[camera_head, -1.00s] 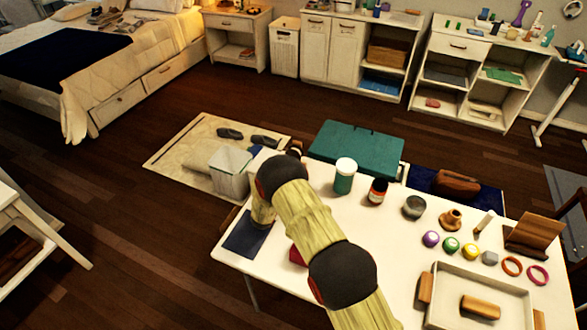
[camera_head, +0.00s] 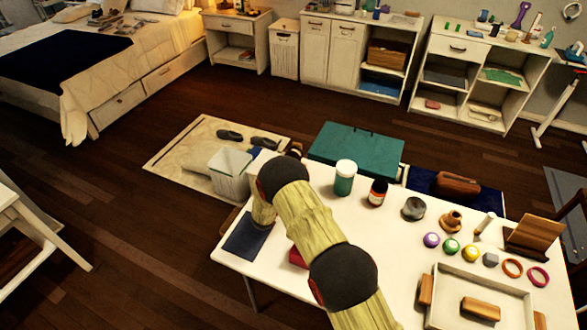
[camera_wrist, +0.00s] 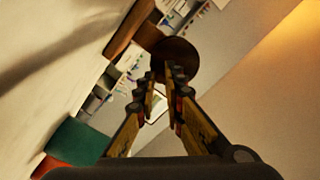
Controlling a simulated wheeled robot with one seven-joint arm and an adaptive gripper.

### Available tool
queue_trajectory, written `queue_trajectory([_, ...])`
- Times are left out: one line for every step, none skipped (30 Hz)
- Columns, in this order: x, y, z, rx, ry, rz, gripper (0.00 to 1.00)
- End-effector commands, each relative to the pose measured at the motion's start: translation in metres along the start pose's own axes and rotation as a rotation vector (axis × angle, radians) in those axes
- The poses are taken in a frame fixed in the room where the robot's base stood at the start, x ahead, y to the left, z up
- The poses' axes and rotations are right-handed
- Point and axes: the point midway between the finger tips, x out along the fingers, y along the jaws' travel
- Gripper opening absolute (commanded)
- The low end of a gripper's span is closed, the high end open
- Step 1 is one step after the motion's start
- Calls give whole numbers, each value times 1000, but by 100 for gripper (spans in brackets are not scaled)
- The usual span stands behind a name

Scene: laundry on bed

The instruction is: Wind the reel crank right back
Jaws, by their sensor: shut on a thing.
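My gripper (camera_wrist: 164,80) shows in the wrist view with its two fingers around a dark brown round piece (camera_wrist: 182,58) at their tips. The fingers stand a little apart, held by something between them. This piece looks like the crank's knob, but I cannot tell for sure. In the head view my arm hides the gripper and most of what it holds. A red thing (camera_head: 297,258) peeks out beside my arm on the white table (camera_head: 330,215); it may be part of the reel. The crank's angle cannot be seen.
A dark blue mat (camera_head: 246,236) lies at the table's left end. A green jar (camera_head: 345,179), a dark red jar (camera_head: 377,192) and a grey tin (camera_head: 413,208) stand behind my arm. A white tray (camera_head: 500,282) lies at the right. A teal box (camera_head: 356,149) stands beyond the table.

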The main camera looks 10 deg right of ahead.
Motion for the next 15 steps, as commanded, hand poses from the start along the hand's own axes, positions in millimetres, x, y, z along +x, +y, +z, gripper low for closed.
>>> queue_trajectory([0, 0, 0, 0, 0, 0, 0])
queue_trajectory([0, 0, 0, 0, 0, 0, 0])
queue_trajectory([0, 0, 0, 0, 0, 0, 0])
queue_trajectory([0, 0, 0, 0, 0, 0, 0])
queue_trajectory([0, 0, 0, 0, 0, 0, 0])
queue_trajectory([0, 0, 0, 0, 0, 0, 0])
queue_trajectory([0, 0, 0, 1, 0, 0, 0])
queue_trajectory([0, 0, 0, 3, 0, 0, 0])
queue_trajectory([0, 0, 0, 6, 0, -1, 0])
queue_trajectory([0, 0, 0, 11, 0, -1, 0])
queue_trajectory([0, 0, 0, 16, 0, -1, 0])
queue_trajectory([0, 0, 1, 24, 0, -1, 0])
queue_trajectory([0, 0, 1, 32, 0, -1, 0])
queue_trajectory([0, 0, 1, 43, 0, -1, 0])
queue_trajectory([0, 0, 2, 59, 1, -1, 0])
